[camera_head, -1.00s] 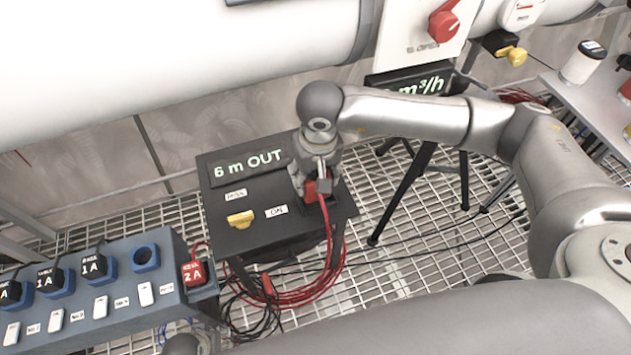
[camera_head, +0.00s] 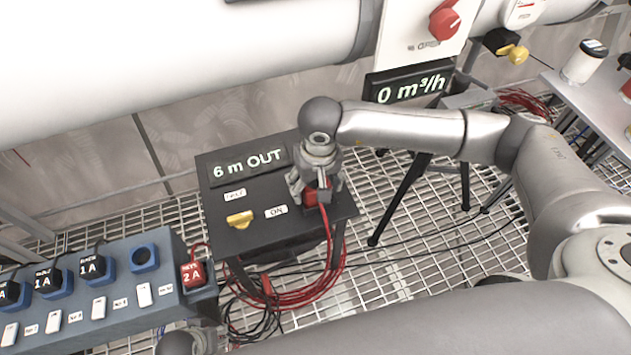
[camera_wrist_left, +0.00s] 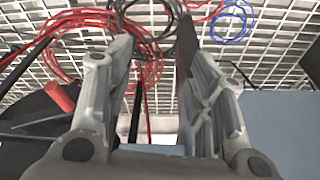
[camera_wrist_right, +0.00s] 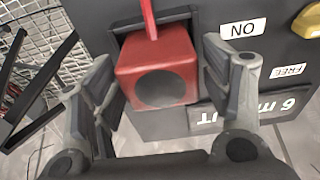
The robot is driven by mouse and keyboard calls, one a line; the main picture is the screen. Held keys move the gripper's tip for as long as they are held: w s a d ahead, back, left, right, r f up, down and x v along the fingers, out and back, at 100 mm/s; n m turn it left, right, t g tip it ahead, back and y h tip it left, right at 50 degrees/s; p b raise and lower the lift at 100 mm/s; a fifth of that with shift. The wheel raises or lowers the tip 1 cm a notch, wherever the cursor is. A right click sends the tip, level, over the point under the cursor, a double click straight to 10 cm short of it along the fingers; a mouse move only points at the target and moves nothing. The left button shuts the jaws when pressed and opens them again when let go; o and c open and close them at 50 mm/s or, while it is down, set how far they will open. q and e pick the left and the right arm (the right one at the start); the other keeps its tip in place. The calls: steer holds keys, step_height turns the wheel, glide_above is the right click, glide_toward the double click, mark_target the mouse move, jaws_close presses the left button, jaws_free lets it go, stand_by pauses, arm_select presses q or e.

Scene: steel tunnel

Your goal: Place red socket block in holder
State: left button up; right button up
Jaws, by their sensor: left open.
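The red socket block (camera_wrist_right: 158,62) sits at the dark holder recess (camera_wrist_right: 183,18) in the top of the black box (camera_head: 240,205), with a red cable running from it. In the head view the block (camera_head: 317,194) is partly hidden by my right gripper (camera_head: 313,190). In the right wrist view, my right gripper (camera_wrist_right: 160,68) is open, with a finger on each side of the block and visible gaps. How deep the block sits is hidden. My left gripper (camera_wrist_left: 155,42) is open and empty above the floor grating.
A grey-blue socket panel (camera_head: 110,307) with several labelled plugs and a red 2 A plug (camera_head: 192,273) stands left. Red and black cables (camera_head: 310,297) lie on the grating below the box. A yellow switch (camera_head: 240,219) is beside the holder. A large white pipe (camera_head: 170,60) runs behind.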

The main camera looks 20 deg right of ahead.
arm_select(q)
steer(key=shift+s+f, duration=0.1)
arm_select(e)
steer(key=shift+r, duration=0.1)
arm_select(q)
steer(key=f, duration=0.1)
steer(key=s+f+p, duration=0.1)
steer(key=f, duration=0.2)
steer(key=shift+s+a+f, duration=0.15)
steer(key=shift+s, duration=0.2)
arm_select(e)
step_height(320, 180, up, 12)
steer(key=s, duration=0.1)
steer(key=shift+s, duration=0.25)
stand_by(1.7)
